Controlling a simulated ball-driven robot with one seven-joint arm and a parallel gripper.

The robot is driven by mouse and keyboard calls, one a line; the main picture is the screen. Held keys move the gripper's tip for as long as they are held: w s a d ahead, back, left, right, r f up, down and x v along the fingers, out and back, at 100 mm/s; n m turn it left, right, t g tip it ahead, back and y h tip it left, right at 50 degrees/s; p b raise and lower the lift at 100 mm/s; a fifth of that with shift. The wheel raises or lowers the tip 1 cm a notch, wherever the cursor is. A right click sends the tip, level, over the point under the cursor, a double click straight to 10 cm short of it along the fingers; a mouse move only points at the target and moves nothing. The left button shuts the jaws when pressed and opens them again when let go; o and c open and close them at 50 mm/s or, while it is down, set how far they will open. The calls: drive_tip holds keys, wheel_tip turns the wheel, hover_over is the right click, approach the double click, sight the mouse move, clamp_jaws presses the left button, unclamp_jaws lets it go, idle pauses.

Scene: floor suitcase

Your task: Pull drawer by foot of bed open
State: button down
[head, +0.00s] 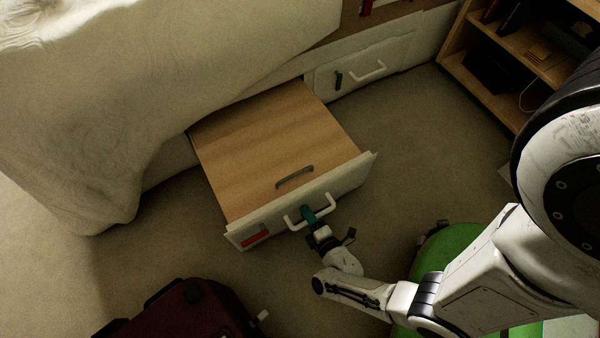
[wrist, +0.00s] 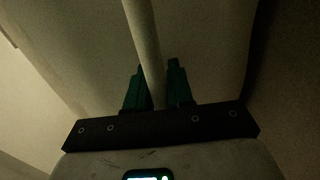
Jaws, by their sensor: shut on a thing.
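The drawer (head: 270,150) by the foot of the bed stands pulled well out, with its wooden inside showing. A dark curved handle-like piece (head: 294,177) lies inside near the front. The white drawer front (head: 345,183) carries a white bar handle (head: 328,200) and a red label (head: 256,236). My gripper (head: 308,214) is at this handle, its green fingers shut on the bar. In the wrist view the pale bar (wrist: 146,50) runs between the two green fingers (wrist: 152,88).
The bed (head: 150,90) with a pale cover is at the upper left. A second, closed drawer (head: 365,68) is behind. A wooden shelf (head: 520,60) stands at the upper right. A dark red suitcase (head: 185,312) lies on the floor at the bottom left. Carpet is clear right of the drawer.

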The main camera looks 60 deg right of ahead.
drive_tip(key=shift+f+v, duration=0.2)
drive_tip(key=shift+v, duration=0.75)
drive_tip(key=shift+f+v, duration=0.2)
drive_tip(key=shift+v, duration=0.8)
drive_tip(key=shift+f+v, duration=0.2)
drive_tip(key=shift+v, duration=0.75)
drive_tip(key=shift+s+a, duration=0.1)
drive_tip(key=shift+s, duration=0.1)
drive_tip(key=c, duration=1.1)
unclamp_jaws()
drive_tip(key=shift+w, duration=0.1)
